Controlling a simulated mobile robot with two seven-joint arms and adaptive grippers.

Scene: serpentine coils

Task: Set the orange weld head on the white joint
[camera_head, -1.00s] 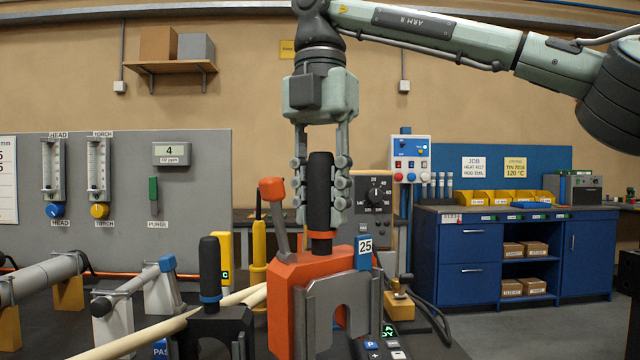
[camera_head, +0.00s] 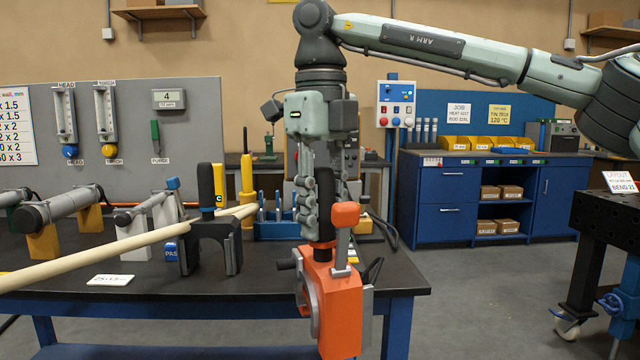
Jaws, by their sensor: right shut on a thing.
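The orange weld head (camera_head: 342,300) hangs in front of the bench's right end, with a black upright handle, an orange-tipped lever and a grey open jaw facing left. My right gripper (camera_head: 325,205) is shut around the black handle (camera_head: 326,232) and holds the head upright. A white stand (camera_head: 136,246) carries a grey pipe with a blue-ended lever on the bench at left. I cannot tell for certain which part is the white joint. My left gripper is not in view.
A long cream tube (camera_head: 110,255) crosses the bench (camera_head: 250,276) through a black clamp (camera_head: 230,258) left of the weld head. A white card (camera_head: 110,280) lies at the front. Blue cabinets (camera_head: 445,205) stand behind; open floor lies to the right.

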